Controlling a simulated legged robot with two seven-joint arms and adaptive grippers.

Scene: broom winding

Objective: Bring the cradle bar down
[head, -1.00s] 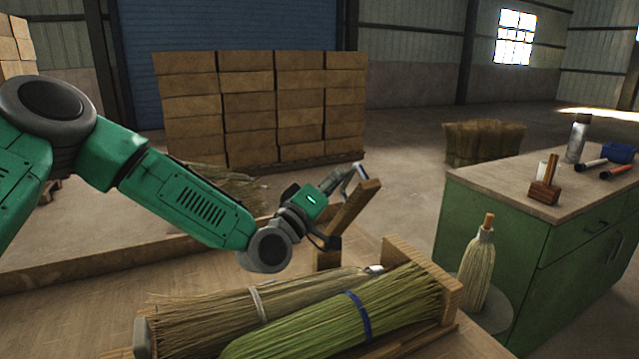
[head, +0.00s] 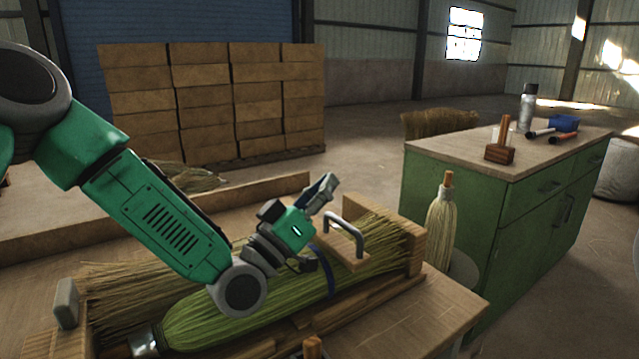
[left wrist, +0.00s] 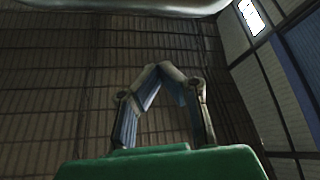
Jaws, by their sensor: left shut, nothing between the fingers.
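The cradle bar (head: 352,263) is a short wooden piece with a metal loop handle (head: 345,228). It lies low across the straw near the right end of the cradle. Part of it is hidden behind my left gripper. The cradle's wooden end plate (head: 418,246) stands to the right of the bar. A green straw bundle (head: 215,318) with a blue band and a paler bundle (head: 130,285) lie in the cradle. My left gripper (head: 329,182) is just left of the handle and above the straw. Its fingers point up, shut and empty; the left wrist view shows their tips together (left wrist: 160,68).
A green cabinet (head: 490,215) at the right carries a wooden mallet (head: 500,148), a spray can (head: 528,108) and other tools. A finished broom head (head: 441,225) stands beside it. Stacked boxes (head: 210,105) are at the back. The workbench's right front corner (head: 455,305) is clear.

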